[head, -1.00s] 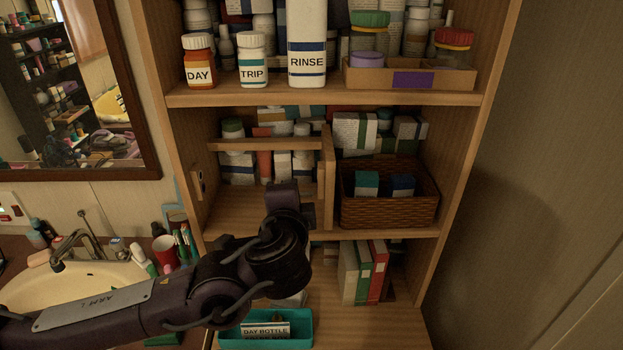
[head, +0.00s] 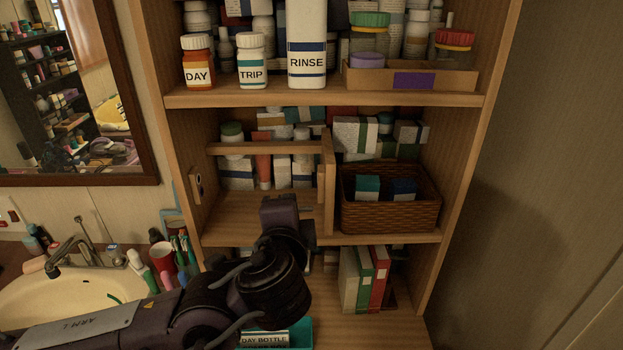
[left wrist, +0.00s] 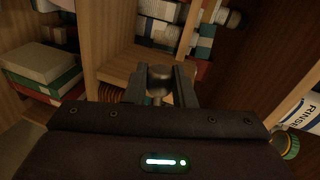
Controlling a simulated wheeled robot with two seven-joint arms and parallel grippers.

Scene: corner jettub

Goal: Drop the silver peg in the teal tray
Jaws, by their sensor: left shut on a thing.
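In the left wrist view, my left gripper (left wrist: 160,92) is shut on the silver peg (left wrist: 158,74), whose rounded metal head shows between the two fingers. In the head view, my left arm comes in from the lower left and its wrist is in front of the middle shelf; its fingers and the peg are hidden there. The teal tray (head: 301,333) is at the bottom of the head view, on the counter below and a little right of my wrist. A "DAY BOTTLE" card (head: 264,340) is at the tray. My right gripper is not in view.
A wooden rail frame (head: 265,147) stands across the left of the middle shelf. A wicker basket (head: 388,216) is right of it. Books (head: 364,280) stand behind the tray to the right. Bottles fill the top shelf. A sink (head: 75,290) is at left.

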